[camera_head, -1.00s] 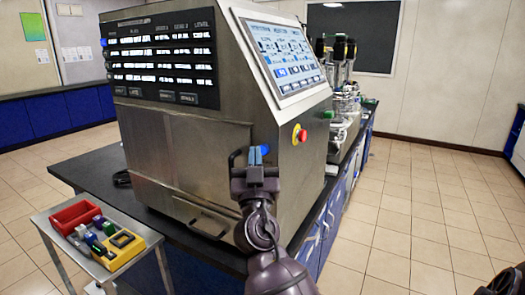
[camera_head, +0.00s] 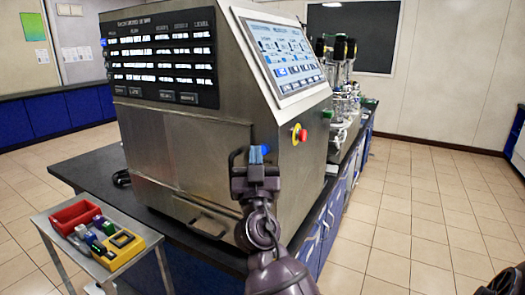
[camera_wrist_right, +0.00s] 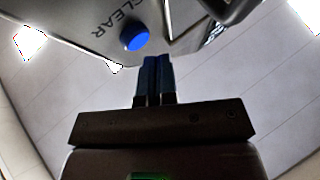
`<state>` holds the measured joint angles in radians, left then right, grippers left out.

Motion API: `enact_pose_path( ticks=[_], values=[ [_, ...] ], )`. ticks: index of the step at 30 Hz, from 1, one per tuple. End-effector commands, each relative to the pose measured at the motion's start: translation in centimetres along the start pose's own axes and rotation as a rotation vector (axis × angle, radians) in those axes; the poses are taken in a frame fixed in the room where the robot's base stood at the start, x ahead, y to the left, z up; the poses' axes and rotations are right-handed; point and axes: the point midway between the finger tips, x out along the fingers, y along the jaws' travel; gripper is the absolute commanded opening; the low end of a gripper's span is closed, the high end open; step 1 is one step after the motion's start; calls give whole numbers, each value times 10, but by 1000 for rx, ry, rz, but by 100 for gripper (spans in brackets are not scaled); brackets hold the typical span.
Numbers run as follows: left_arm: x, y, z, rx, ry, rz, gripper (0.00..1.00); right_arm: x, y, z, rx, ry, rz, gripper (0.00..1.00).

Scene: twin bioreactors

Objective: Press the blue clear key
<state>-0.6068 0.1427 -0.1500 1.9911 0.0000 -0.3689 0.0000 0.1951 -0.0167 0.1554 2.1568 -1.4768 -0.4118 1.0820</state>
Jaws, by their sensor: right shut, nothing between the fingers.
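The blue clear key (camera_wrist_right: 134,36) is a round button on a metal panel, beside the printed word CLEAR in the right wrist view. In the head view a blue patch (camera_head: 257,151) shows at my right gripper (camera_head: 255,165), in front of the metal cabinet (camera_head: 290,165); I cannot tell whether it is the key or a fingertip. In the wrist view my right gripper (camera_wrist_right: 153,62) is shut and empty. Its fingertips are just below the key in the picture; whether they touch it I cannot tell. My left gripper is not in view.
The cabinet carries a tilted touchscreen (camera_head: 282,55), a dark display (camera_head: 163,55) and a red emergency button (camera_head: 302,135). A small side table (camera_head: 48,238) at left holds a red bin (camera_head: 75,215) and a yellow tray (camera_head: 121,249).

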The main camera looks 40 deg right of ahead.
Motion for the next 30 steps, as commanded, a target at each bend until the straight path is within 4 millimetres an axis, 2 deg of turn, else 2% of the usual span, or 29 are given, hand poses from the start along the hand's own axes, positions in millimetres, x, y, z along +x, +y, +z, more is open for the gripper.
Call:
enact_pose_path(
  ticks=[30],
  values=[
    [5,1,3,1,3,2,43,7,5,6,0,0,0,0]
  ],
)
